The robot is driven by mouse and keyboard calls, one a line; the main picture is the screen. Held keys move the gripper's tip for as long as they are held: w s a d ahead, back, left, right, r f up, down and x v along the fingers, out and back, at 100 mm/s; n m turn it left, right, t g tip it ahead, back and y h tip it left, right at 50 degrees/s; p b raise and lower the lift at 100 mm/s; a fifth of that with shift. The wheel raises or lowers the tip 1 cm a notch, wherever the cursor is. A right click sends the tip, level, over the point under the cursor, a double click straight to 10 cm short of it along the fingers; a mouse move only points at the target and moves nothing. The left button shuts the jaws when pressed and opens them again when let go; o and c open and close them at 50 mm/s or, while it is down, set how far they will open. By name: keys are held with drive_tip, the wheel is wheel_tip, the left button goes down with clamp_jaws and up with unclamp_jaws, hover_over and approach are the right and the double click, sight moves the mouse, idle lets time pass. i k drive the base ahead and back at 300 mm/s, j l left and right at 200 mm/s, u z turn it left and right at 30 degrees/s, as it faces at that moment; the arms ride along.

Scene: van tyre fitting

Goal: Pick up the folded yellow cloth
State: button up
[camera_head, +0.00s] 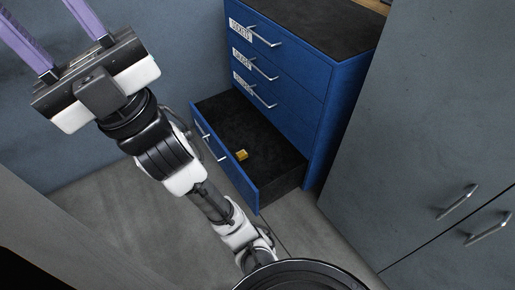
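A small yellow folded item, which looks like the folded yellow cloth (242,155), lies on the black floor of the open bottom drawer (275,183), close to its front panel. My gripper (46,22) is at the upper left, raised and well away from the drawer. Its two purple fingers are spread wide apart with nothing visible between them. The fingertips run out of the top of the picture.
The blue drawer cabinet (310,95) has several labelled drawers with bar handles; the upper ones are shut. A grey cupboard (440,130) with handles stands to its right. A grey wall is behind my gripper. Grey floor (130,225) is clear left of the drawer.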

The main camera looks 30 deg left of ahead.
sight(242, 154)
drive_tip(key=i+j+z, duration=0.1)
drive_tip(key=j, duration=0.2)
drive_tip(key=i+j+z, duration=0.1)
drive_tip(key=i+j, duration=0.15)
drive_tip(key=i+j+z, duration=0.1)
drive_tip(key=j, duration=0.3)
drive_tip(key=i+j, duration=0.15)
drive_tip(key=j, duration=0.25)
drive_tip(key=i+j, duration=0.2)
drive_tip(key=j, duration=0.2)
drive_tip(key=i+j, duration=0.15)
drive_tip(key=j, duration=0.25)
drive_tip(key=i+j, duration=0.2)
drive_tip(key=j, duration=0.15)
drive_tip(key=z, duration=0.05)
